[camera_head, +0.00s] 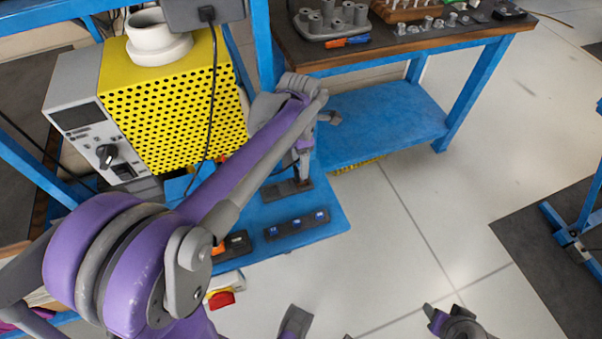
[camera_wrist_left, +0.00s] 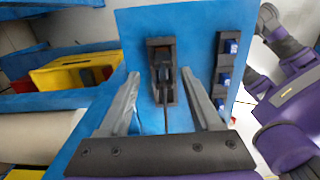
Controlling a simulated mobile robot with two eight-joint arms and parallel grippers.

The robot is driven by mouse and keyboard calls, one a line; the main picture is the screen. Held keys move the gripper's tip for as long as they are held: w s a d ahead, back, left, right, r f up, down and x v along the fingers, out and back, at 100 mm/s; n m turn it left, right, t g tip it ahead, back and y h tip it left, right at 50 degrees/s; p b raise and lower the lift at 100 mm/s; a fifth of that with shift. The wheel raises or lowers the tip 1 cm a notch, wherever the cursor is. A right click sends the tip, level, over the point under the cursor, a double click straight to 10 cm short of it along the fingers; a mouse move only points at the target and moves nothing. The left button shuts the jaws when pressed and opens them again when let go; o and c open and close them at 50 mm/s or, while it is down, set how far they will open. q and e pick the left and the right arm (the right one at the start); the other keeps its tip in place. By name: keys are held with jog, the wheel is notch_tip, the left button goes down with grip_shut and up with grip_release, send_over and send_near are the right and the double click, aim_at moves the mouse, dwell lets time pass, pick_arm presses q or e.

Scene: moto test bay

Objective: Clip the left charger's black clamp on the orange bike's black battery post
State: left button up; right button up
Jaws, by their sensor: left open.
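The charger (camera_head: 172,105) is a yellow perforated box with a grey front panel and dial, at upper left in the head view. My left gripper (camera_wrist_left: 164,88) is open, its two grey fingers apart on either side of a black clamp (camera_wrist_left: 162,72). The clamp sits in a dark holder (camera_wrist_left: 160,42) on a blue board, with a thin black cable running from it between the fingers. In the head view, my left gripper (camera_head: 303,172) reaches down over the holder (camera_head: 283,190), and my arm partly hides the charger.
A dark strip with blue pieces (camera_head: 296,225) lies beside the holder on the blue shelf (camera_head: 325,228). A red-knobbed part (camera_head: 221,298) is below. A bench with metal parts (camera_head: 400,45) stands behind. Tiled floor on the right is mostly clear.

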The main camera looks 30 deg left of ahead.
pick_arm(q)
jog(key=f, duration=0.5)
jog(key=shift+s+d+f+b, duration=0.1)
jog(key=shift+d+b, duration=0.1)
jog(key=shift+b, duration=0.2)
grip_shut()
